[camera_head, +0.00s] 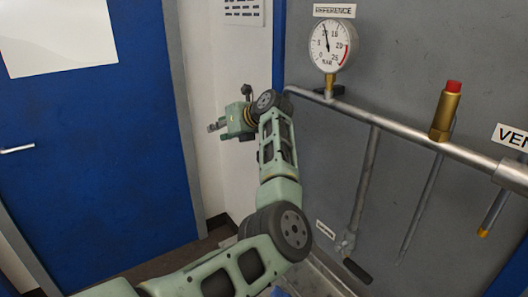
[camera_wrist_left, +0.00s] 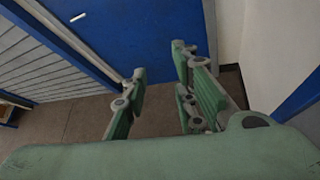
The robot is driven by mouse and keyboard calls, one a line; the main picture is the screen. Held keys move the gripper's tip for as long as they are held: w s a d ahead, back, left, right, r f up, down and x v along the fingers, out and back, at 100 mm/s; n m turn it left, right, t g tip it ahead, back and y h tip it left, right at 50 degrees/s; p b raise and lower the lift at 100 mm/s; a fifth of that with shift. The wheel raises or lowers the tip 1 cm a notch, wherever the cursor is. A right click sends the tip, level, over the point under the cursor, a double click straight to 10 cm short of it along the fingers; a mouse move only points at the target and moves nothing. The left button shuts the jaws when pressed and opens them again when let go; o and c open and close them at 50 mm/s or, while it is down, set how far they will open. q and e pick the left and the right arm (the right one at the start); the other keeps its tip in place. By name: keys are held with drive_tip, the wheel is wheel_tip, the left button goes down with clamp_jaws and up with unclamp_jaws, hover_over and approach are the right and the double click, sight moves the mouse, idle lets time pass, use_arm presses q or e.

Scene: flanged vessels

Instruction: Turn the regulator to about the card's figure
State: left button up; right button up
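A round white gauge (camera_head: 333,45) marked in bar stands on the pipe under a REFERENCE label (camera_head: 334,10). Its needle points up and slightly left, near the 10. I cannot make out a regulator knob for certain. A sheet with dark printed rows (camera_head: 243,11) hangs on the white wall, cut off by the top edge; I cannot read any figure on it. My left gripper (camera_head: 226,108) is in front of the white wall, left of the pipe's end, touching nothing. In the left wrist view its fingers (camera_wrist_left: 160,68) are apart and empty.
A grey pipe (camera_head: 400,133) runs along the grey panel, carrying a brass fitting with a red top (camera_head: 446,110). A lever with a black grip (camera_head: 357,271) hangs low. A VENT-like label (camera_head: 512,137) is cut off at right. A blue door (camera_head: 90,140) stands left.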

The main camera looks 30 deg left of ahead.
use_arm(q)
drive_tip(key=w+d+r+h, duration=0.1)
drive_tip(key=w+d+h, duration=0.2)
drive_tip(key=d+h, duration=0.95)
drive_tip(key=f+y+p, duration=0.1)
drive_tip(key=f, duration=0.1)
drive_tip(key=d+f+y, duration=0.1)
drive_tip(key=f+y+p, duration=0.1)
drive_tip(key=f+y, duration=0.1)
drive_tip(key=shift+w+d+f+n+p, duration=0.3)
drive_tip(key=shift+d, duration=0.05)
drive_tip(key=shift+a+f, duration=0.2)
drive_tip(key=shift+f, duration=0.3)
drive_tip(key=shift+c, duration=0.2)
clamp_jaws()
